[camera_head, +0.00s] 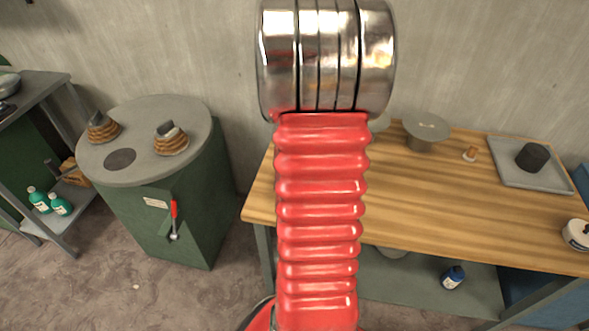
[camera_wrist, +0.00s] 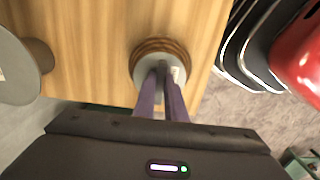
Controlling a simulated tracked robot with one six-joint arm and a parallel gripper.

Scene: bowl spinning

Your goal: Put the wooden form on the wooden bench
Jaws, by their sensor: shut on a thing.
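The wooden form (camera_wrist: 147,48), with ringed brown wood and a grey metal top, is in my gripper (camera_wrist: 163,67) in the wrist view. The two purple fingers are shut on its grey top part. The form is seen from above over the wooden bench (camera_wrist: 95,50), near its edge; I cannot tell whether it touches the bench. In the head view the wooden bench (camera_head: 440,195) is at the right, and my red arm hides the gripper and the held form.
A green cabinet (camera_head: 168,222) at left carries two similar forms. The bench's middle is clear.

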